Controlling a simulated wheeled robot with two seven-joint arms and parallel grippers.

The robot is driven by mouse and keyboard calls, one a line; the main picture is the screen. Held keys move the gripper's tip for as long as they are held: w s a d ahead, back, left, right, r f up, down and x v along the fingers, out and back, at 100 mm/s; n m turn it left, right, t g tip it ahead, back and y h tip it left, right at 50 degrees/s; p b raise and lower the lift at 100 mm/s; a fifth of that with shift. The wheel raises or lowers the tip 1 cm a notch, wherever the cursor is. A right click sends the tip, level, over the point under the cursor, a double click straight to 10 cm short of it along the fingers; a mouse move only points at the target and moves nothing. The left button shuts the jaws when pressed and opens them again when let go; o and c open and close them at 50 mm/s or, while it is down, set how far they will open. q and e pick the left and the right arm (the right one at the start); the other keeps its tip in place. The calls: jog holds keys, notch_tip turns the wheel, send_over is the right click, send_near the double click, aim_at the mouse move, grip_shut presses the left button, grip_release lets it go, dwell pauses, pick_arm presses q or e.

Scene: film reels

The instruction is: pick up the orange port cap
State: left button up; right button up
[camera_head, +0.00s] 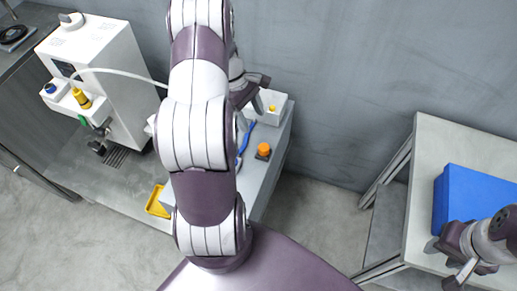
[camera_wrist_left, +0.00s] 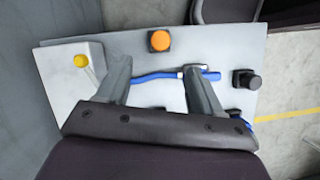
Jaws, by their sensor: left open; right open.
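The orange port cap (camera_head: 263,149) sits on a small dark base on the grey work surface (camera_head: 255,185), right of my left arm. In the left wrist view the orange port cap (camera_wrist_left: 159,40) lies beyond the fingertips, near the surface's far edge and roughly centred between the fingers. My left gripper (camera_wrist_left: 157,66) is open and empty above the surface; in the head view it (camera_head: 260,90) is partly hidden by my arm, near the white box. My right gripper (camera_head: 448,264) is open and empty at the lower right, beside the blue bin.
A white box with a yellow knob (camera_wrist_left: 81,61) stands left of the cap in the wrist view. A blue cable (camera_wrist_left: 155,76) and a black knob (camera_wrist_left: 254,83) are nearby.

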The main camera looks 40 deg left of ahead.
pick_arm(q)
send_over(263, 146)
jog(key=a, duration=0.2)
notch_tip(263, 146, down, 7)
jog(key=shift+s+d+r+b, duration=0.1)
jog(key=shift+r+b, duration=0.05)
jog(key=shift+b, duration=0.25)
jog(key=x, duration=0.4)
jog(key=shift+f+b, duration=0.3)
jog(key=shift+f, duration=0.1)
jog(key=c, duration=1.1)
